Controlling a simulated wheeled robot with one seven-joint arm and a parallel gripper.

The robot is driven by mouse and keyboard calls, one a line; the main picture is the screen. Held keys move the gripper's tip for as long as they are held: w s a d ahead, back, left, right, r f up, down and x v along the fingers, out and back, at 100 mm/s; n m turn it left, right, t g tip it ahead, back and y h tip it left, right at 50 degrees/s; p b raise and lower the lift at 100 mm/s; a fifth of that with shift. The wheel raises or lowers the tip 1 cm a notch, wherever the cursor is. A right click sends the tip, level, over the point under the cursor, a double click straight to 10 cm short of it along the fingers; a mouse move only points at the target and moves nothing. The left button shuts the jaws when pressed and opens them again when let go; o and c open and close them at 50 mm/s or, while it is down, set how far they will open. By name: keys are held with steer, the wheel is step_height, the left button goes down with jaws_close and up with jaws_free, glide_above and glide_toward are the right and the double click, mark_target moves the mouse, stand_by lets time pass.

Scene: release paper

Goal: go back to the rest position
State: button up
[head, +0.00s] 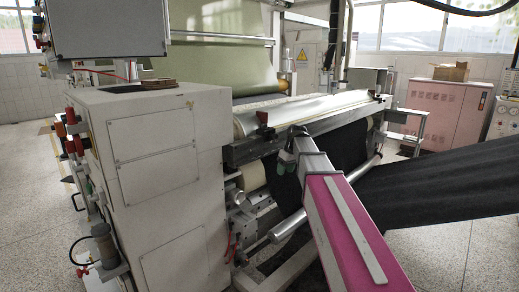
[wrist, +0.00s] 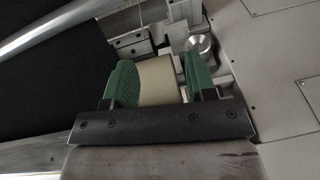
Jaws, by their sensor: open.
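My gripper (head: 287,158) is at the end of my pink arm, in front of the machine's dark fabric in the head view. In the wrist view my gripper (wrist: 160,76) shows two green fingers spread apart, with nothing clamped between them. A cream roll (wrist: 158,82) shows in the gap between the fingers. The wrist view alone does not tell how far beyond the fingertips it lies. In the head view the cream roll (head: 253,176) sits in the machine, left of my gripper. No separate loose piece of release paper can be made out.
A large pale machine housing (head: 160,190) stands left of my arm. A metal beam (head: 310,110) crosses behind my gripper. Black fabric (head: 445,185) stretches out to the right. A pink cabinet (head: 445,110) stands at the back right. Open floor (head: 430,250) shows at the lower right.

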steer(key=s+d+f+m+h, duration=0.1)
steer(key=s+d+f+m, duration=0.2)
steer(key=s+f, duration=0.9)
steer(key=s+d+f+m+g+h, duration=0.1)
steer(key=s+d+f+m, duration=0.3)
steer(key=s+f, duration=0.8)
step_height(320, 180, down, 2)
steer(key=shift+d+f+m+h, duration=0.2)
steer(key=shift+d+m+h, duration=0.1)
steer(key=shift+m, duration=0.1)
steer(key=shift+s, duration=0.1)
